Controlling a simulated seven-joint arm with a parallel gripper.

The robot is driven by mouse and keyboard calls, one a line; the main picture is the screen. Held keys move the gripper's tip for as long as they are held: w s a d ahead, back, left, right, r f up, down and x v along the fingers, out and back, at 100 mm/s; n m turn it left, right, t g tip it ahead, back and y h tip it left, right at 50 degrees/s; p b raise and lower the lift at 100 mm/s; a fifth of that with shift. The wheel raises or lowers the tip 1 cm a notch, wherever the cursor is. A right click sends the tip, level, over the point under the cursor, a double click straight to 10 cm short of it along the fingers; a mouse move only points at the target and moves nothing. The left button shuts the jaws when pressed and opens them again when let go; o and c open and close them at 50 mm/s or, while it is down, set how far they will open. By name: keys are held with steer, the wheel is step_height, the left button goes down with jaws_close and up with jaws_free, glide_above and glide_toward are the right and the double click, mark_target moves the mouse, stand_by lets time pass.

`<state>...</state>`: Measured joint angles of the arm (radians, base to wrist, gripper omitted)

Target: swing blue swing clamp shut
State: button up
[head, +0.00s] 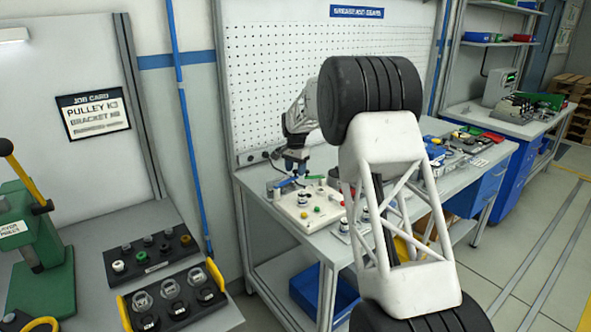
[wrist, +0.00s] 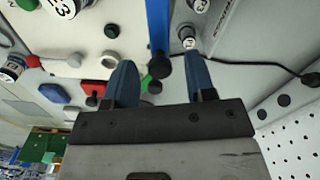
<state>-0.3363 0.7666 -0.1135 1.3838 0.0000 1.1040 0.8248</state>
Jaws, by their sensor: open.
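The blue swing clamp shows in the wrist view as a long blue bar (wrist: 158,25) ending in a round black knob (wrist: 160,66). In the head view its blue bar (head: 287,183) lies at the far left part of the white fixture plate (head: 305,215). My gripper (wrist: 159,64) is open, with one blue finger on each side of the knob end. The jaws hold nothing. In the head view my gripper (head: 296,163) points down just above the blue bar. Whether the fingers touch the knob I cannot tell.
A red block (wrist: 92,88), a blue block (wrist: 54,93) and several knobs stand nearby. A dark cable (wrist: 265,66) runs right, near the pegboard (wrist: 295,140). A blue bin (head: 322,292) sits under the bench.

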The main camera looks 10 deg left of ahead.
jaws_close()
steer(key=shift+s+d, duration=0.1)
steer(key=shift+d, duration=0.05)
stand_by(0.4)
steer(key=s+d+m, duration=0.1)
steer(key=m, duration=0.1)
steer(key=s+d+m, duration=0.1)
steer(key=s+m, duration=0.1)
steer(key=s+d+m, duration=0.1)
steer(key=m, duration=0.1)
steer(key=shift+s+d, duration=0.1)
steer(key=shift+s, duration=0.05)
steer(key=s+m, duration=0.3)
steer(key=m, duration=0.1)
steer(key=shift+d, duration=0.3)
steer(key=shift+s+m, duration=1.05)
steer(key=shift+m, duration=0.15)
steer(key=shift+a, duration=0.1)
